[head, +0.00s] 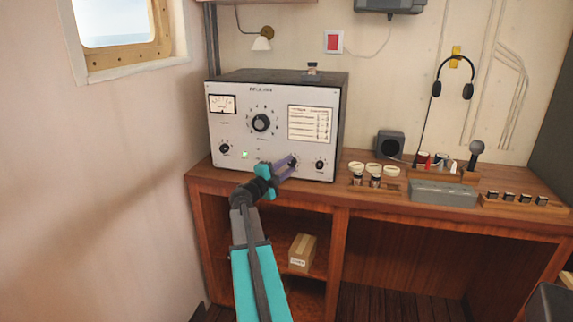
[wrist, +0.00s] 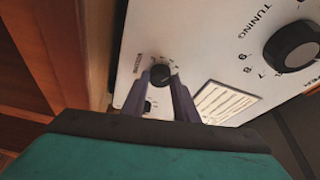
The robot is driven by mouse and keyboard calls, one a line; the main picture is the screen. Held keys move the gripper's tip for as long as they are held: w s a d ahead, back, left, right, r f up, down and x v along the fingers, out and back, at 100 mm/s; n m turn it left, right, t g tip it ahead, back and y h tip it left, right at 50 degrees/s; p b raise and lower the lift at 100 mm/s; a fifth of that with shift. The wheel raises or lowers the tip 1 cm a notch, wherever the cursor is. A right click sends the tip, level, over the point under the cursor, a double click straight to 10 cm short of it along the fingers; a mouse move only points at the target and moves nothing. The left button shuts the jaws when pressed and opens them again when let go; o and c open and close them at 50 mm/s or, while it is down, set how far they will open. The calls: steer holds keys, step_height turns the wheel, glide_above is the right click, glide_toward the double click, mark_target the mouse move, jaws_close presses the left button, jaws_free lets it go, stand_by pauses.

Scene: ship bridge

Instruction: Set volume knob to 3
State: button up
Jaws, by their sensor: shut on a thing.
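The radio set (head: 228,132) stands on the desk, with a light front panel and several knobs. My gripper (head: 289,165) reaches its lower front, at a small black knob right of the green light. In the wrist view my gripper (wrist: 163,82) has its two purple fingers on either side of this small black knob (wrist: 162,74), closed on it. I take it for the volume knob; its label is too blurred to read. Small scale marks show around it, but its pointer and setting cannot be made out. The fingers partly hide it in the head view.
The large tuning knob (head: 261,122) also shows in the wrist view (wrist: 292,46). Other small knobs sit at lower left (head: 224,148) and lower right (head: 319,165).

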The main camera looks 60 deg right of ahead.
steer(key=shift+s+d+r+m+y+p, duration=0.15)
steer(key=shift+m+y+p, duration=0.15)
steer(key=shift+m, duration=0.3)
steer(key=shift+s+a+r+m+y+p, duration=0.1)
steer(key=shift+m+y+p, duration=0.15)
steer(key=shift+m, duration=0.35)
steer(key=shift+d, duration=0.1)
steer(key=o, duration=1)
steer(key=shift+f, duration=0.1)
steer(key=shift+o, duration=0.2)
steer(key=shift+w, duration=0.1)
steer(key=shift+w+a+f, duration=0.1)
steer(key=shift+w+a, duration=0.1)
steer(key=shift+a, duration=0.6)
steer(key=a+b, duration=0.1)
steer(key=a, duration=1.1)
steer(key=shift+w+a+b, duration=0.15)
steer(key=shift+w+b, duration=0.2)
steer(key=shift+w, duration=0.05)
